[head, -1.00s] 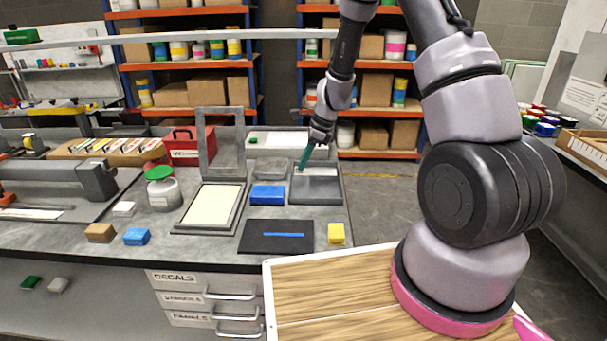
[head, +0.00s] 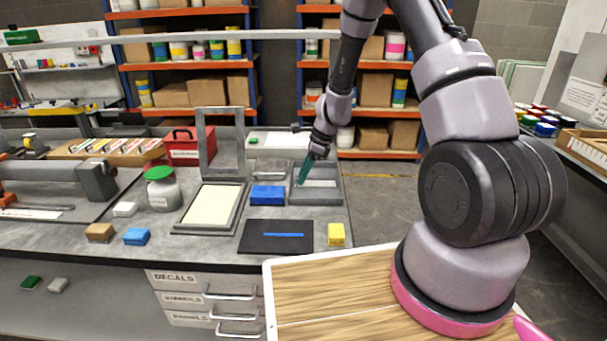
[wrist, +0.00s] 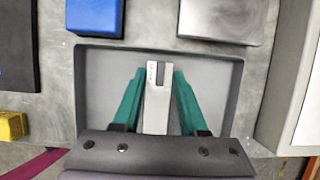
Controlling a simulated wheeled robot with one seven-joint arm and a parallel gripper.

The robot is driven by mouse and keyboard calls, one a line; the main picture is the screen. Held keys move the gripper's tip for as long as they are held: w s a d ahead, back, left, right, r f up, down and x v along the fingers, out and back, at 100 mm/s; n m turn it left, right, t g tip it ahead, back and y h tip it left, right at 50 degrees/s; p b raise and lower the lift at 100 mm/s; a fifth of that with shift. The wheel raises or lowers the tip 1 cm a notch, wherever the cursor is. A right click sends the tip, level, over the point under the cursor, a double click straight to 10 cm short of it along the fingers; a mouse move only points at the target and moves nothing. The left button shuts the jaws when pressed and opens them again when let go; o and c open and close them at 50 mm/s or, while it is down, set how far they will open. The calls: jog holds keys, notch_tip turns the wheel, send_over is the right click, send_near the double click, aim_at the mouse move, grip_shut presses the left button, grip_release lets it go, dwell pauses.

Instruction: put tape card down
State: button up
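My gripper (wrist: 159,75) is down in a shallow grey tray, its two green fingers apart. The pale strip-shaped tape card (wrist: 156,112), with a dark rectangle at its far end, lies between the fingers. Narrow gaps show between the card and the fingertips. The card seems to be at the tray floor; its near end is hidden by the gripper body. In the head view my gripper (head: 304,178) points down into the left part of the grey tray (head: 338,197), and the tray rim also shows in the wrist view (wrist: 240,85).
A blue block (head: 267,195) stands left of the tray. A dark panel with a blue strip (head: 262,246) and a yellow block (head: 336,234) lie in front. A framed screen (head: 183,221) and a green-lidded jar (head: 163,193) are further left.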

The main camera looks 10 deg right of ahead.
jog(key=w+v, duration=0.1)
jog(key=v, duration=1.1)
notch_tip(320, 180, up, 10)
jog(key=n+t, duration=0.1)
jog(key=n, duration=0.2)
send_over(318, 184)
jog(key=s, duration=0.3)
jog(key=s+d+r+n+t, duration=0.2)
jog(key=s+r+n, duration=0.25)
jog(key=r, duration=0.45)
jog(key=s+d+r+n+t+h, duration=0.1)
jog(key=s+r+n, duration=0.3)
jog(key=s, duration=0.4)
jog(key=s+d+r+n+t+h, duration=0.1)
jog(key=s+d+r+n+t, duration=0.1)
jog(key=s+r, duration=0.4)
jog(key=s+d+n, duration=0.1)
jog(key=s+n, duration=0.1)
jog(key=s, duration=0.1)
jog(key=shift+s+n, duration=0.25)
jog(key=shift+n, duration=0.1)
